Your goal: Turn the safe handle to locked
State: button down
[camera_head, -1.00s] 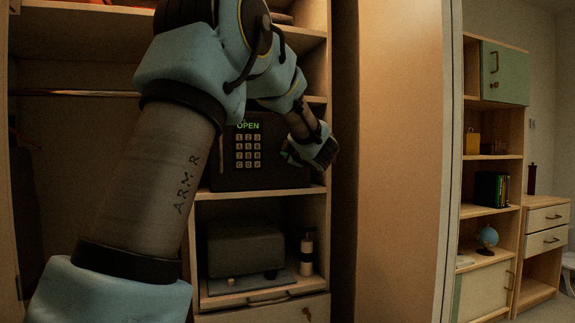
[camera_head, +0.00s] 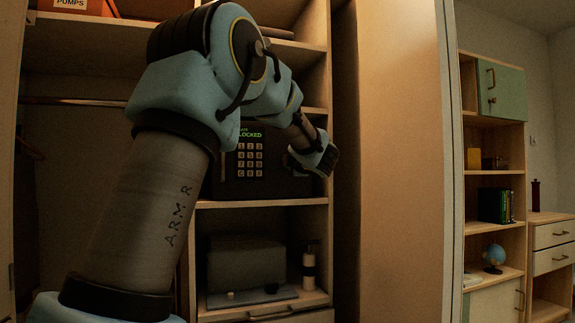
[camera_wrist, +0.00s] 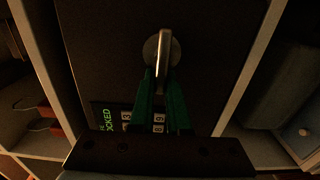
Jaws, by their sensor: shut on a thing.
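A black safe (camera_head: 232,186) sits on a shelf of the wardrobe, with a keypad (camera_head: 250,158) and a green display (camera_head: 250,135) that reads LOCKED. My gripper (camera_head: 324,160) is at the right part of the safe's front. In the wrist view the safe's dark door (camera_wrist: 110,50) fills the middle. The metal safe handle (camera_wrist: 162,48) stands on a round base, and my gripper's green fingers (camera_wrist: 160,82) are closed on its lower end. My arm hides part of the safe in the head view.
A grey box (camera_head: 245,266) and a bottle (camera_head: 309,268) stand on the shelf below. A wooden panel (camera_head: 400,170) stands close to the right of the safe. Beyond it are a bookshelf and a globe (camera_head: 494,257).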

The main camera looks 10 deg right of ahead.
jog(key=c, duration=0.9)
grip_release()
jog(key=s, duration=0.3)
jog(key=s+d, duration=0.1)
jog(key=s, duration=0.3)
jog(key=s+b, duration=0.1)
jog(key=s, duration=0.2)
jog(key=shift+s+d, duration=0.2)
jog(key=shift+s, duration=0.15)
